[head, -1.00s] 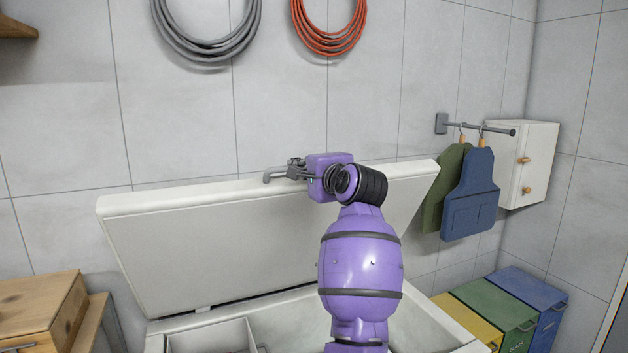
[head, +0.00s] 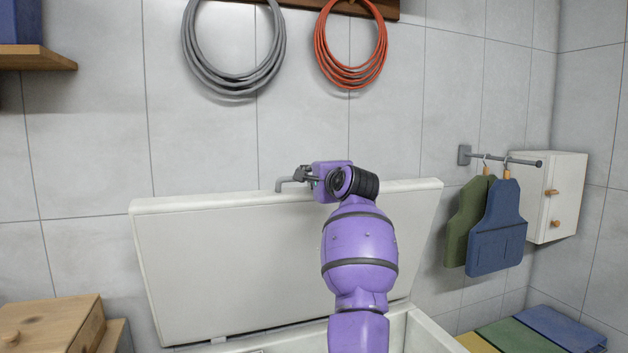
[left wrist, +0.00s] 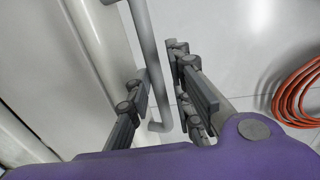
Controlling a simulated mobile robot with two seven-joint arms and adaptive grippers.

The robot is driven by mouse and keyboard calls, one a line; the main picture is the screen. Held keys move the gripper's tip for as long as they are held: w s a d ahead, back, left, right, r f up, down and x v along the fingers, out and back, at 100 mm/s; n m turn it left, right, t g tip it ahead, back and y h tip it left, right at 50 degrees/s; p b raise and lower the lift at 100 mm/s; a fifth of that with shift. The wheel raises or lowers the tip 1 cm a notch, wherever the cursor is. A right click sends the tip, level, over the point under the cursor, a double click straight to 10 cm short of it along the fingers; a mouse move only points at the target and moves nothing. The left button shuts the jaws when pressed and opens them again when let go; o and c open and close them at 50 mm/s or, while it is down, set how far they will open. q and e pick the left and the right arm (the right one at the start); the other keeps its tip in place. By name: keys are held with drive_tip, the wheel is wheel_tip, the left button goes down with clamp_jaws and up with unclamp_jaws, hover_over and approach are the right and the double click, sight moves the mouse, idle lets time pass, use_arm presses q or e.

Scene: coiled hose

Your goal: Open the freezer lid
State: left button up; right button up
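The white freezer lid (head: 235,265) stands raised, tilted up in front of the tiled wall. Its grey bar handle (head: 283,184) is at the lid's top edge. My purple left arm reaches up to it over the freezer, and my left gripper (head: 305,176) is at the handle. The contact is partly hidden. My right gripper is not in view.
A grey hose (head: 222,85) and an orange hose (head: 350,75) hang on the wall above the lid. Aprons (head: 497,230) hang at the right beside a white cabinet (head: 558,200). A wooden box (head: 50,328) is at lower left. Coloured bins (head: 545,330) stand lower right.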

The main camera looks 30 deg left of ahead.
use_arm(q)
drive_tip(key=v, duration=1.2)
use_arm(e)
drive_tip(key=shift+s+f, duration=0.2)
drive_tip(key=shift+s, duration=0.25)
